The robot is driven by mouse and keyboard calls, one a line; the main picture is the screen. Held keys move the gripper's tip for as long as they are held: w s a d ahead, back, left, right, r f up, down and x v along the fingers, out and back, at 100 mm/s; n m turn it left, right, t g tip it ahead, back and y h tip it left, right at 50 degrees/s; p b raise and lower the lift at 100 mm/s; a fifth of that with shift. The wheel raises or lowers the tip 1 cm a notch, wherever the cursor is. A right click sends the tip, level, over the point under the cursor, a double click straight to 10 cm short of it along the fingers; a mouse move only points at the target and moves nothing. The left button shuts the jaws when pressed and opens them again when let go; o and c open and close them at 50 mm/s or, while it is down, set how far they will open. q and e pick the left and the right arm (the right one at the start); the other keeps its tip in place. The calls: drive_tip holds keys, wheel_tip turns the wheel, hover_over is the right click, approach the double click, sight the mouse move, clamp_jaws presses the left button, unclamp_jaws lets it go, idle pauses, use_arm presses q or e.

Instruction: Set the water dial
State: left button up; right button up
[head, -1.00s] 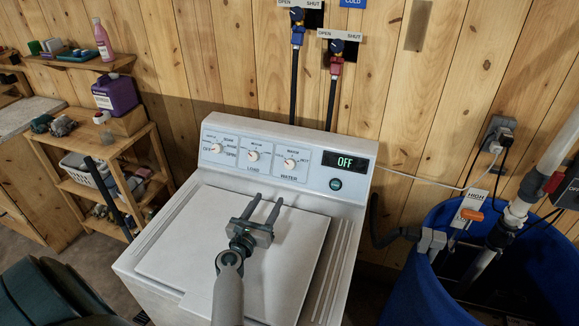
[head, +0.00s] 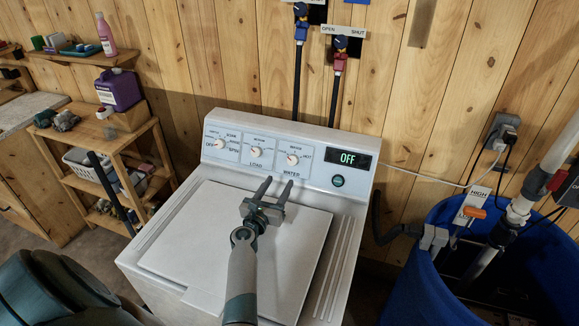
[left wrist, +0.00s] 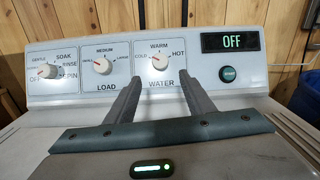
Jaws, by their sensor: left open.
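The water dial (head: 292,160) is a small round white knob with a red mark on the washer's white control panel, right of the load dial (head: 256,153). In the left wrist view the water dial (left wrist: 160,62) sits under the word WARM, with COLD at its left and HOT at its right. Its exact pointing is too small to tell. My left gripper (head: 276,186) is open and empty, above the lid, its fingers aimed at the panel. In the left wrist view its fingertips (left wrist: 162,80) lie below and either side of the dial, apart from it. My right gripper is out of view.
The display (head: 348,159) reads OFF, with a round start button (head: 338,181) below it. Another dial (head: 221,145) is at the panel's left. Hoses and valves hang on the wall behind. A blue tub (head: 420,285) stands right, wooden shelves (head: 140,150) left.

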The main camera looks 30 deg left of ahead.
use_arm(q)
approach(291, 163)
drive_tip(key=d+x, duration=0.1)
drive_tip(key=x, duration=0.1)
drive_tip(key=b+x, duration=0.1)
drive_tip(key=x, duration=0.1)
drive_tip(key=a+b+x, duration=0.1)
drive_tip(key=x, duration=0.2)
drive_tip(key=shift+w, duration=0.1)
drive_tip(key=shift+w+a+b, duration=0.1)
drive_tip(key=shift+w+b, duration=0.2)
drive_tip(key=shift+w, duration=0.2)
drive_tip(key=shift+r, duration=0.1)
drive_tip(key=c, duration=1.1)
